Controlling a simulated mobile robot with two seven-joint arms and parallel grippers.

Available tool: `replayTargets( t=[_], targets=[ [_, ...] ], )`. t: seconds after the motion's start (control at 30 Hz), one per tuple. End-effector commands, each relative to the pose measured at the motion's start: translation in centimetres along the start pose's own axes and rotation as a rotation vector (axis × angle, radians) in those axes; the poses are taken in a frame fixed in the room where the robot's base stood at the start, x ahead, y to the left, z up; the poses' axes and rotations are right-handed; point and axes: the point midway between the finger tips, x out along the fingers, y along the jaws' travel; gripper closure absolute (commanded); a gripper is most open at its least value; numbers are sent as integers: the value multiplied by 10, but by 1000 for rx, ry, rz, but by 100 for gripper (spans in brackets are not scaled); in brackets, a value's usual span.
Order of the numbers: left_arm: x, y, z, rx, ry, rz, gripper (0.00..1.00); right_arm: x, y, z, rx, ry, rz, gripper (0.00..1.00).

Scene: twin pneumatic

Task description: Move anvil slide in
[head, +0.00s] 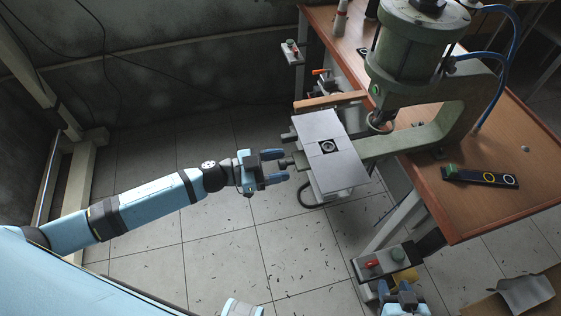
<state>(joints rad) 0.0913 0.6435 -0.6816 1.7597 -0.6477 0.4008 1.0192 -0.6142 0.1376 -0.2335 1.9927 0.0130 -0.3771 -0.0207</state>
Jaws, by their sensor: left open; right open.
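The anvil slide (345,169) is a flat grey plate with a dark square and a round die (327,147) at its middle. It sticks out to the left of the green press (420,60), with the die clear of the ram. A dark handle (286,163) juts from its left side. My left gripper (286,165) is open at this handle, one finger on either side; I cannot tell whether they touch it.
The press stands on a wooden bench (480,208) with a black strip of round marks (480,177). A second button box (291,51) is at the bench's far left corner. Blue hoses hang right of the press.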

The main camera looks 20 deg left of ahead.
Motion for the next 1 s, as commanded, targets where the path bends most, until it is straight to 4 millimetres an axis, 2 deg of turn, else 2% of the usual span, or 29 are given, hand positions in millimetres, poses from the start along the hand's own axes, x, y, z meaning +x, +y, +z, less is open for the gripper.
replayTargets(
  t=[0.1, 0.37, 0.47, 0.6, 0.63, 0.77, 0.83, 1.0],
  targets=[
    [6, -1, -1, 3, 1, 0, 46, 0, 0, 0, -1, -2, 0, 56],
    [7, 0, 0, 2, 0, 0, 46, 0, 0, 1, -2, -3, 0, 56],
    [7, 0, 0, 2, 0, 0, 64, 0, 0, 0, -2, -3, 0, 56],
    [7, 0, 0, 2, 0, 0, 96, -1, 0, -1, -2, 0, -1, 56],
    [7, 0, 0, 2, 0, 0, 100, -1, 0, -1, -2, 0, -1, 56],
    [9, 0, -1, 1, 1, 0, 100, -2, 0, -3, -2, 2, -2, 56],
    [16, -1, -2, 0, 2, -1, 100, -3, -1, -6, -2, 2, -2, 56],
    [58, -4, -5, 0, 4, -1, 100, -11, -1, -17, -2, 2, -3, 56]
  ],
)
